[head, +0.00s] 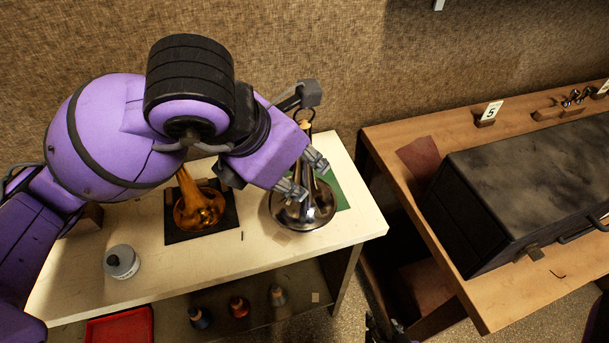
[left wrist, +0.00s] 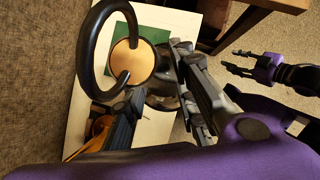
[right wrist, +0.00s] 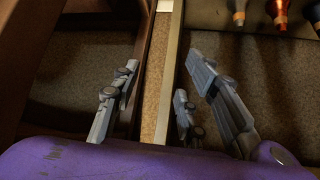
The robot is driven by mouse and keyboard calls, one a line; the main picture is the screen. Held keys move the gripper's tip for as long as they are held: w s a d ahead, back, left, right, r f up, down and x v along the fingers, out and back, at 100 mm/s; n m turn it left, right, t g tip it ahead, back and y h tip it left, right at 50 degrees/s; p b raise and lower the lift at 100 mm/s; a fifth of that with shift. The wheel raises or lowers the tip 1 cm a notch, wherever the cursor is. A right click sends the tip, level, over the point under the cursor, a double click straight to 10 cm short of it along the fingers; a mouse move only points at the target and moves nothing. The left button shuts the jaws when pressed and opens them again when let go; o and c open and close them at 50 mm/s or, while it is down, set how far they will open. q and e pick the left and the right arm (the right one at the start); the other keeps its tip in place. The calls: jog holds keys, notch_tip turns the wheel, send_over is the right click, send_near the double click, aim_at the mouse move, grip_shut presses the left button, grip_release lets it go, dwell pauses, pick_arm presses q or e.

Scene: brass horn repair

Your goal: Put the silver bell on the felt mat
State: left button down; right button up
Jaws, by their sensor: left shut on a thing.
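The silver bell (head: 304,214) is a polished flared cone, narrow end up, with a ring at its top. My left gripper (head: 307,178) is shut around its upper neck. In the left wrist view a wooden disc with a black ring (left wrist: 131,64) tops it, and the silver flare (left wrist: 165,103) shows between the fingers. A green mat (head: 340,190) lies right of and partly behind the bell. I cannot tell whether the flare touches the bench. My right gripper (right wrist: 165,105) is open and empty; it also shows in the left wrist view (left wrist: 245,64).
An amber-brass bell (head: 200,207) stands on a dark mat (head: 173,228) to the left. A grey round tin (head: 121,262) sits on the white bench (head: 190,258). A wooden bench with a black case (head: 520,190) is to the right, across a gap. Coloured bottles (head: 239,306) stand below.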

aim_at(300, 162)
pick_arm(q)
jog(key=shift+w+d+f+b, duration=0.1)
jog(key=shift+w+f+b, duration=0.25)
jog(key=shift+f, duration=0.25)
jog(key=shift+w+f+b, duration=0.25)
jog(key=shift+f+b, duration=0.05)
jog(key=shift+f, duration=0.25)
jog(key=w, duration=0.1)
jog(key=w+f+b, duration=0.1)
jog(key=w, duration=0.1)
jog(key=shift+w, duration=0.1)
jog(key=w+f, duration=0.9)
jog(key=f, duration=0.1)
jog(key=shift+d, duration=0.2)
pick_arm(e)
jog(key=shift+g, duration=0.3)
jog(key=shift+s+d+f, duration=0.25)
jog(key=shift+s+f, duration=0.05)
jog(key=shift+f, duration=0.3)
jog(key=shift+s+d+f, duration=0.25)
jog(key=shift+s+f, duration=0.1)
jog(key=shift+f, duration=0.25)
jog(key=shift+s+d+f, duration=0.25)
jog(key=shift+s+f, duration=0.05)
jog(key=shift+f, duration=0.3)
pick_arm(q)
jog(key=c, duration=1.4)
grip_release()
pick_arm(e)
jog(key=shift+w+a, duration=0.1)
